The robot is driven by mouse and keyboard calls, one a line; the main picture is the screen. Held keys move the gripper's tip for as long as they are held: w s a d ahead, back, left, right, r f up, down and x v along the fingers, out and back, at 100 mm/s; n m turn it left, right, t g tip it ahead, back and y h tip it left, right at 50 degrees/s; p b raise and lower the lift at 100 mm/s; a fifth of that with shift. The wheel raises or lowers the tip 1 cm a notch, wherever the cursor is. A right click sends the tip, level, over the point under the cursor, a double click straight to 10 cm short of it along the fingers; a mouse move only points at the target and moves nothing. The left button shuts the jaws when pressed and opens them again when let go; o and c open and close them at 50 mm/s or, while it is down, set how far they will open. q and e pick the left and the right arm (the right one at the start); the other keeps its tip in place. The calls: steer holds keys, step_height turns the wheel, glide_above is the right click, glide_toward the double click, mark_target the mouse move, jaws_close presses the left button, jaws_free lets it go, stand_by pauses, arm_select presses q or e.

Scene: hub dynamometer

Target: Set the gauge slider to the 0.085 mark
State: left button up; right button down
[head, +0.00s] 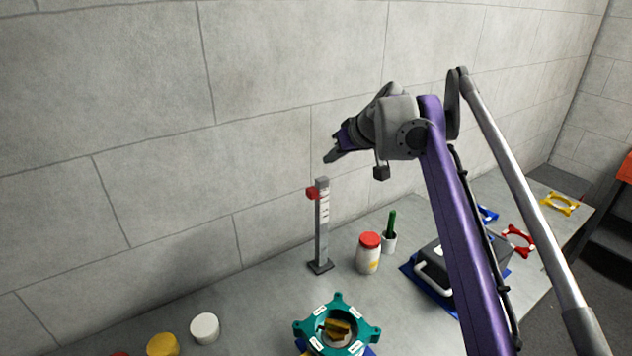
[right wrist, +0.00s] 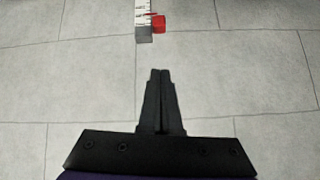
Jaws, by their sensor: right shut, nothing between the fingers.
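The gauge (head: 322,230) is a grey upright post on a dark base, with a white scale strip with marks along its face. Its red slider (head: 312,193) sits near the top of the post and sticks out to the left. My right gripper (head: 332,157) is above the top of the post, apart from it. In the right wrist view the gripper (right wrist: 160,75) is shut and empty, and the red slider (right wrist: 158,23) shows beside the post top (right wrist: 144,33), beyond the fingertips. The mark values are too small to read. My left gripper is not in view.
A red-lidded jar (head: 368,254) and a green-handled tool in a white cup (head: 390,235) stand right of the gauge. A teal ring fixture (head: 337,327) is in front. A dark case (head: 440,270) lies further right, partly behind my arm. A block wall (head: 200,120) stands close behind.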

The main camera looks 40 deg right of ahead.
steer(key=n, duration=0.2)
glide_above(310, 187)
steer(key=s, duration=0.2)
step_height(310, 187, down, 7)
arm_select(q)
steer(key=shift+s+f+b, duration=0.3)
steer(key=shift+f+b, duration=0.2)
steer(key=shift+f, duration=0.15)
arm_select(e)
steer(key=f, duration=0.3)
steer(key=shift+s+a+f, duration=0.1)
steer(key=shift+s+f, duration=0.05)
steer(key=shift+s, duration=0.2)
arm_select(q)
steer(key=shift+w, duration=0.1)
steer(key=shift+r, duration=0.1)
